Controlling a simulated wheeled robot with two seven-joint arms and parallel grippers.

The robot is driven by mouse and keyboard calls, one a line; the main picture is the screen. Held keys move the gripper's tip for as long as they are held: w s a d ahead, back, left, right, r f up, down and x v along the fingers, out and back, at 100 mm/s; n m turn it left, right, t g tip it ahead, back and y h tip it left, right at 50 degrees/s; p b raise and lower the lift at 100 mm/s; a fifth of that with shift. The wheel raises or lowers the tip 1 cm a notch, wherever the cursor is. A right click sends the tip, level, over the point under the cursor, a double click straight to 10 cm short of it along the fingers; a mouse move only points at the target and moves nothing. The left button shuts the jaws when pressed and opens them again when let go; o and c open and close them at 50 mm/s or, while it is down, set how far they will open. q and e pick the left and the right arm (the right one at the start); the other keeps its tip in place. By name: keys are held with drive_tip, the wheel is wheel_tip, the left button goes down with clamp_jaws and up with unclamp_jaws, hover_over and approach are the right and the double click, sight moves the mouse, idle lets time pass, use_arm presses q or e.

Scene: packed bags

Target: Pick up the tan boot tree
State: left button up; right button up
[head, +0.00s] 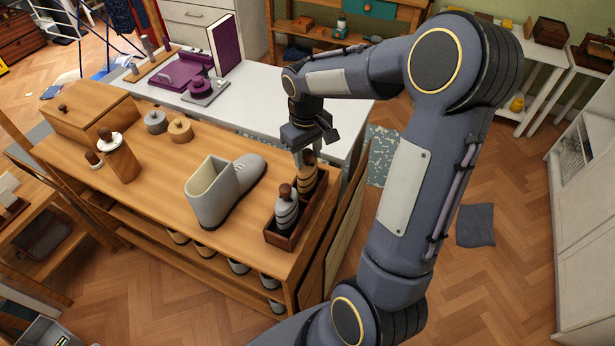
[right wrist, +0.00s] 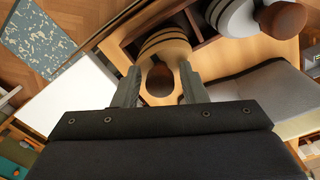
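The tan boot tree (head: 307,182), striped with a dark brown knob, stands in a dark wooden tray (head: 283,241) at the right end of the wooden bench. A grey boot tree (head: 286,212) stands in the same tray, nearer the front. My right gripper (head: 303,156) points down over the tan boot tree. In the right wrist view, its two open fingers (right wrist: 160,88) lie either side of the tan boot tree's knob, with small gaps showing; the tan striped body (right wrist: 163,46) is beyond. The grey boot tree (right wrist: 240,15) is beside it. My left gripper is out of view.
A grey boot (head: 227,190) stands on the bench (head: 150,190) left of the tray. Round grey (head: 156,122) and tan (head: 180,130) knobbed pieces and a wooden box (head: 90,108) are farther left. A white table (head: 258,105) adjoins behind.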

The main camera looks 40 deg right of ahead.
clamp_jaws()
